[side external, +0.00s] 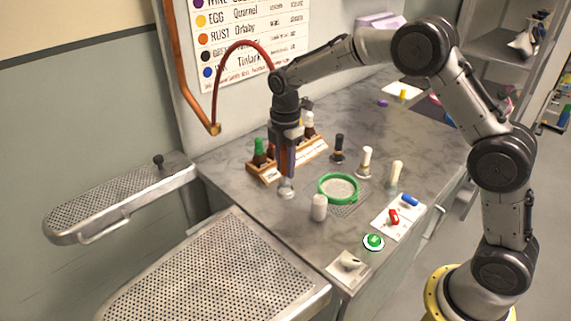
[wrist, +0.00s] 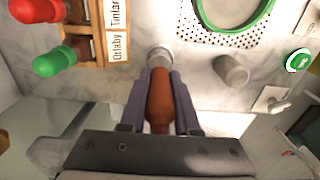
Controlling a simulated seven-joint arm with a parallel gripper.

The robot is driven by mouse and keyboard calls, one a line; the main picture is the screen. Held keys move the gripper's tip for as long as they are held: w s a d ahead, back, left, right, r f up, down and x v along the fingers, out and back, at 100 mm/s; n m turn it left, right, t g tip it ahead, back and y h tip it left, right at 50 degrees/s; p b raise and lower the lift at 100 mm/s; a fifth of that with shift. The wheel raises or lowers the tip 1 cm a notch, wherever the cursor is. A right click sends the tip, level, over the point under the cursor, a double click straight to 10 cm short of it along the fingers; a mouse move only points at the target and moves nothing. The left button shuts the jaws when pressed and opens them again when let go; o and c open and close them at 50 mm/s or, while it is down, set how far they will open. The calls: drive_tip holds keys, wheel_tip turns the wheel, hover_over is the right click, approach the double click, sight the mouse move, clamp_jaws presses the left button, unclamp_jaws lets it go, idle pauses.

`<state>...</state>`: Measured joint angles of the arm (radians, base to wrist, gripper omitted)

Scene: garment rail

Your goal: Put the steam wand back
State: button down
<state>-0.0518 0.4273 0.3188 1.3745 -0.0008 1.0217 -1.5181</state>
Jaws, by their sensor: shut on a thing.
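My gripper (side external: 286,160) is shut on the steam wand, pointing down over the grey marbled counter. In the wrist view the wand's red-brown handle (wrist: 160,98) sits between the two fingers, with its pale metal head (wrist: 159,60) beyond the fingertips. In the side view the metal head (side external: 286,188) is low over the counter; I cannot tell whether it touches. A dark red hose (side external: 240,46) arcs from the copper pipe (side external: 183,60) to near my wrist. The wand's resting place is not clearly identifiable.
A wooden rack (side external: 266,173) of capped bottles stands close behind the wand. A grey cylinder (side external: 319,207) and a green ring (side external: 338,188) over a perforated plate are to the right. A green button (side external: 373,241) and perforated boards (side external: 215,275) lie nearer.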

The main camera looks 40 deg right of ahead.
sight(285, 147)
drive_tip(key=shift+f, duration=1.1)
idle(1.3)
drive_tip(key=shift+c, duration=1.2)
unclamp_jaws()
drive_tip(key=shift+r, duration=3.75)
